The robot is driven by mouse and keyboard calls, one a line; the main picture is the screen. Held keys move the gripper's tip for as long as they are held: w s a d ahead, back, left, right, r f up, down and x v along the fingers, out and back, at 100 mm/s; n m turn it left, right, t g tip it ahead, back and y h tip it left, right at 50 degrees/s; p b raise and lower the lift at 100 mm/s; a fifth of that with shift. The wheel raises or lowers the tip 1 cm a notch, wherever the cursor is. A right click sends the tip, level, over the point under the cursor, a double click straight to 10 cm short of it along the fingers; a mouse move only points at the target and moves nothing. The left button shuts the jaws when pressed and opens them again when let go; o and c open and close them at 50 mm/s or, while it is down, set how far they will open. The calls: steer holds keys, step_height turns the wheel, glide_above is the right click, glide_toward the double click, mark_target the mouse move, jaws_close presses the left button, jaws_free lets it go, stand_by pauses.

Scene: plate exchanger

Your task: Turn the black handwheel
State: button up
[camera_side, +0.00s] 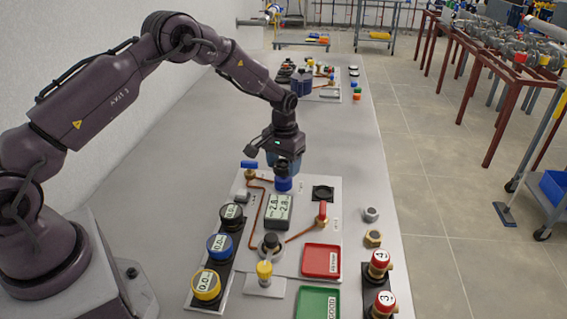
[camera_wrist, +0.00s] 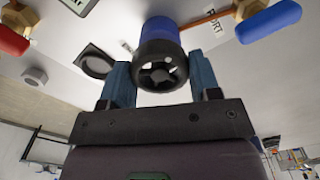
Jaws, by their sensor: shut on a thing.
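The black handwheel (camera_wrist: 160,68) has an open spoked face and sits on the end of a blue cylindrical body (camera_wrist: 159,33). In the wrist view the two blue fingers of my gripper (camera_wrist: 161,74) stand on either side of the handwheel, shut on its rim. In the side view my gripper (camera_side: 285,168) points down over the blue body (camera_side: 283,184) near the back of the panel.
A blue lever valve (camera_side: 250,165) lies just left of the gripper, and a black square fitting (camera_side: 323,193) lies to its right. A display (camera_side: 278,211), red-handled valve (camera_side: 323,212), red tray (camera_side: 321,260) and green tray (camera_side: 317,303) are nearer. Free bench lies behind.

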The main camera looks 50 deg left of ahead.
mark_target(284, 164)
steer(key=m, duration=0.5)
steer(key=shift+m, duration=0.3)
steer(key=m, duration=0.5)
steer(key=shift+r, duration=0.1)
steer(key=shift+m, duration=0.3)
steer(key=o, duration=0.9)
step_height(284, 164, up, 13)
steer(key=shift+f, duration=0.1)
